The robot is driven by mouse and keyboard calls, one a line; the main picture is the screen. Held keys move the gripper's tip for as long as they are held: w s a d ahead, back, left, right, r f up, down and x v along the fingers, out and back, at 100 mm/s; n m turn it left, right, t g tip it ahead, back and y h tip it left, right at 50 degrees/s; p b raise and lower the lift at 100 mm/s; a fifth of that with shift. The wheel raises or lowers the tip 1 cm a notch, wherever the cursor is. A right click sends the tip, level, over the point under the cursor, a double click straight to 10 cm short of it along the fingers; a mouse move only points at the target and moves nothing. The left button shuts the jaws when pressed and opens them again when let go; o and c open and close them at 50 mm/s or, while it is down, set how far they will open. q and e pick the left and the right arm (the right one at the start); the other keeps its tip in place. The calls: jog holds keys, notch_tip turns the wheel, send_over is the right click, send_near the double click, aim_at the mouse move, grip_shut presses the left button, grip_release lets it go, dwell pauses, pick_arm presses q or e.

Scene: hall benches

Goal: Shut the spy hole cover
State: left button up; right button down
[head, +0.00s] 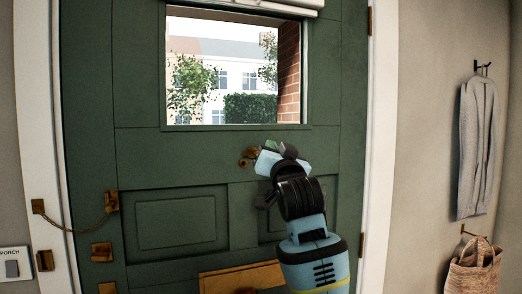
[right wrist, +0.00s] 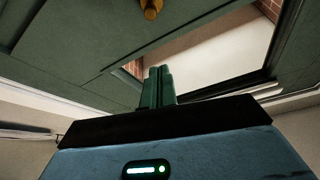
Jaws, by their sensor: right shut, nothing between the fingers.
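The brass spy hole fitting with its cover (head: 250,156) is on the green door (head: 140,100), just below the window. It is small and partly beside my gripper, so I cannot tell how far the cover stands open. My right gripper (head: 272,146) is shut and empty, just to the right of the brass fitting in the head view. In the right wrist view its fingers (right wrist: 158,86) are together, and a brass piece (right wrist: 151,9) shows at the top edge, apart from them. My left gripper is not in view.
A window (head: 225,80) with a blind above it is in the upper door. A door chain (head: 88,225) hangs at the left, and a brass letter plate (head: 225,280) is low down. A grey garment (head: 477,145) and a bag (head: 474,270) hang at the right.

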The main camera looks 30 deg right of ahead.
notch_tip(320, 180, up, 3)
send_over(254, 153)
jog(key=s+d, duration=0.2)
jog(key=s, duration=0.1)
jog(key=f, duration=0.1)
jog(key=a+f, duration=0.1)
jog(key=f, duration=0.2)
jog(key=shift+w+a, duration=0.15)
jog(key=shift+w, duration=0.2)
